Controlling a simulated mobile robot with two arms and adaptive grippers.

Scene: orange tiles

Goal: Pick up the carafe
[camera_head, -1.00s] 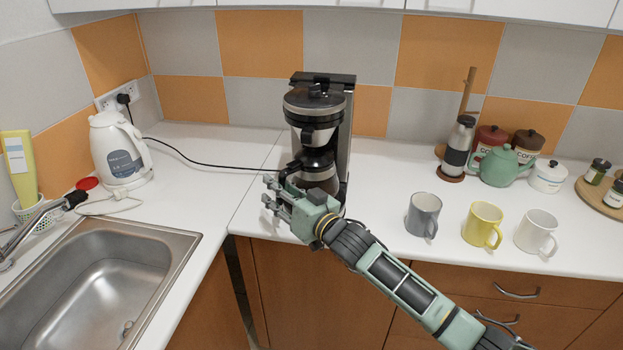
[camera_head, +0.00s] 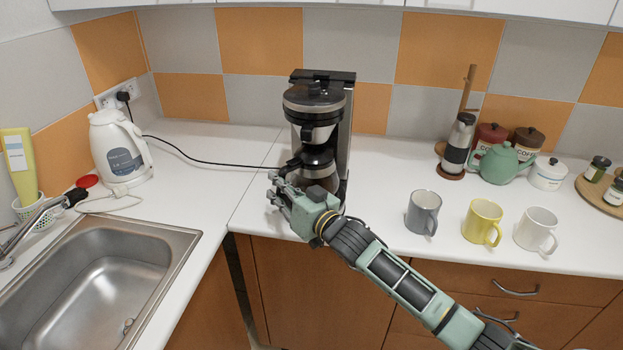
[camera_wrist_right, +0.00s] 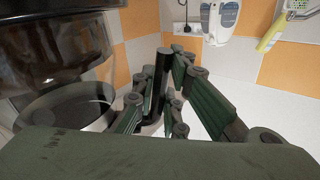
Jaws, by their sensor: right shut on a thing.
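The carafe (camera_head: 319,168) stands in the black and silver coffee maker (camera_head: 316,108) near the back of the counter. It is glass with a dark lid, and its lower front is partly hidden by my gripper. My right gripper (camera_head: 281,180) is at the carafe's front left side, shut on the carafe's handle. In the right wrist view the fingers (camera_wrist_right: 163,100) close around the dark upright handle (camera_wrist_right: 161,78), with the dark glass of the carafe (camera_wrist_right: 70,110) at the left. My left gripper is not in view.
A grey mug (camera_head: 422,212), a yellow mug (camera_head: 482,222) and a white mug (camera_head: 536,230) stand to the right on the counter. A white kettle (camera_head: 118,150) and a sink (camera_head: 100,285) are at the left. The counter between kettle and coffee maker is clear but for a black cord.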

